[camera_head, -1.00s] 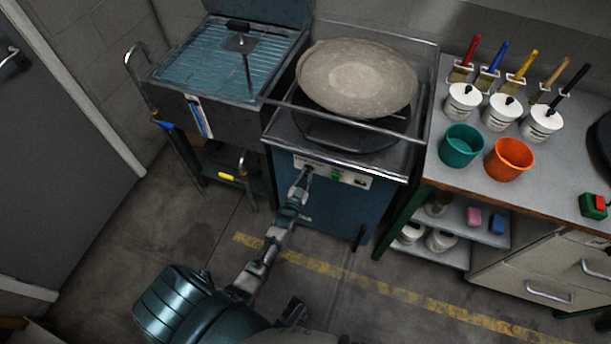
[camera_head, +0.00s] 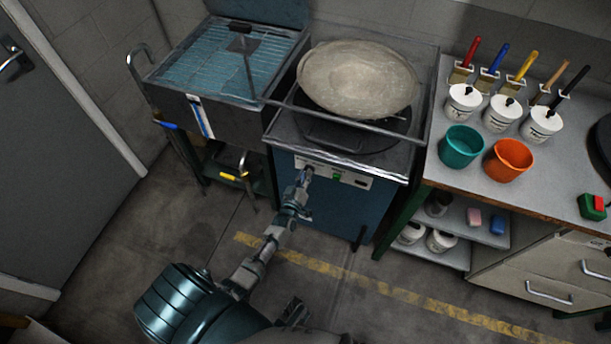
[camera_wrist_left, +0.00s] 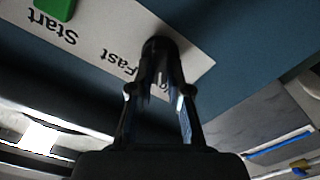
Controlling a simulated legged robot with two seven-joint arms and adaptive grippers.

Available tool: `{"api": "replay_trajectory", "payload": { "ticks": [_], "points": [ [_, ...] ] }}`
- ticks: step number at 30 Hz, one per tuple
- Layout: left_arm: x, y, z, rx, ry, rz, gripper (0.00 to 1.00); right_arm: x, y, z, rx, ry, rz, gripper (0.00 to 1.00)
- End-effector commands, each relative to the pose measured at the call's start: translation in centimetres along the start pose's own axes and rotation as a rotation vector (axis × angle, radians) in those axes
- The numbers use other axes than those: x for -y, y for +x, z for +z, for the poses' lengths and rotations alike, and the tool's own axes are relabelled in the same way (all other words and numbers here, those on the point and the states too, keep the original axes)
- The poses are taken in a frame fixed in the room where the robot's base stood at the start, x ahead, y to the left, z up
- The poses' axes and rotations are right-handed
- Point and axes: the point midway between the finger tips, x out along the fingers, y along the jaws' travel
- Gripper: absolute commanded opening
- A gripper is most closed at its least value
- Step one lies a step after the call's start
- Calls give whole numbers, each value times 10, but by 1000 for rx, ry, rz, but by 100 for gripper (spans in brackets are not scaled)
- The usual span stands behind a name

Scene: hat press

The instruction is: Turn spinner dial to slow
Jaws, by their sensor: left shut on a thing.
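The spinner is a blue cabinet (camera_head: 330,205) with a large round grey disc (camera_head: 360,79) on top. Its white control strip (camera_head: 358,181) is on the front, with a green button (camera_head: 337,177). My left gripper (camera_head: 306,175) is at the strip's left end, shut on the dial, which it mostly hides in the head view. In the left wrist view, the dark dial (camera_wrist_left: 160,47) is between the fingertips. The word "Fast" (camera_wrist_left: 120,65) shows beside it, and "Start" (camera_wrist_left: 52,27) near the green button (camera_wrist_left: 56,8). The dial's pointer is not readable.
A metal sink-like unit (camera_head: 205,115) with a grid top stands to the left. A bench (camera_head: 440,165) on the right holds brushes, white pots, a teal bucket (camera_head: 461,146) and an orange bucket (camera_head: 508,160). The floor in front is clear.

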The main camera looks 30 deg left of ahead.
Motion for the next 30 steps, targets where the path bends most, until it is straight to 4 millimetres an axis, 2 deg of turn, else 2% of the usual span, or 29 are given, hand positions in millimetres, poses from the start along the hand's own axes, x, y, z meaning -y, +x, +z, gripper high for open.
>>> {"api": "replay_trajectory", "payload": {
  "ticks": [1, 10, 24, 25, 27, 28, 30],
  "points": [
    [3, -4, 9, 19, -24, -7, 0, 0, 0, 0, -1, 0, 0, 96],
    [4, -4, 10, 20, -115, -8, 0, 0, -6, -1, -9, 1, -1, 96],
    [3, -4, 10, 21, -131, -8, 0, 1, -5, 4, 4, 1, -2, 96],
    [3, -4, 10, 21, -131, -8, 19, 1, -5, 4, 4, 1, -2, 96],
    [3, -4, 10, 20, -130, -7, 36, 0, -5, 3, 3, 1, -1, 96],
    [3, -4, 9, 18, -130, -7, 42, 0, -5, 3, 2, 1, -1, 96],
    [3, -3, 7, 15, -129, -5, 42, 0, -5, 2, -1, 1, -1, 96]
  ]
}}
